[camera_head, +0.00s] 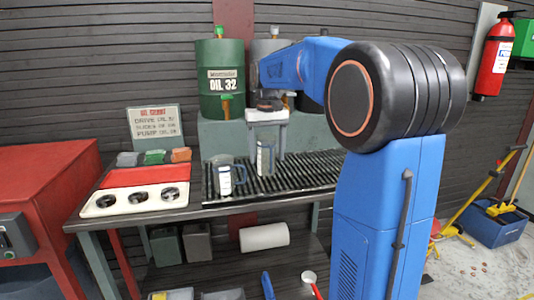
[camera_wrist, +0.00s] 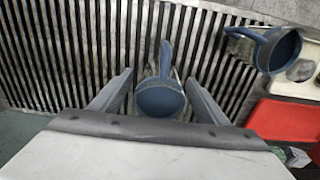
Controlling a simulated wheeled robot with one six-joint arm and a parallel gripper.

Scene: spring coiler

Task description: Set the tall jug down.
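The tall jug (camera_head: 265,160), clear with a white label, stands upright on the slatted grate (camera_head: 310,172), as far as I can tell touching it. My gripper (camera_head: 267,140) is above and around it, pointing down. In the wrist view the jug's blue top (camera_wrist: 160,98) lies between the two fingers (camera_wrist: 159,76), its handle pointing away. Gaps show between the jug and both fingers, so the gripper looks open. The jug's lower body is hidden under its top in the wrist view.
A second, wider jug (camera_head: 222,178) stands close to the left; it also shows in the wrist view (camera_wrist: 278,50). A red and white tray with round openings (camera_head: 133,190) is further left. A green oil drum (camera_head: 221,80) stands behind. The grate's right side is clear.

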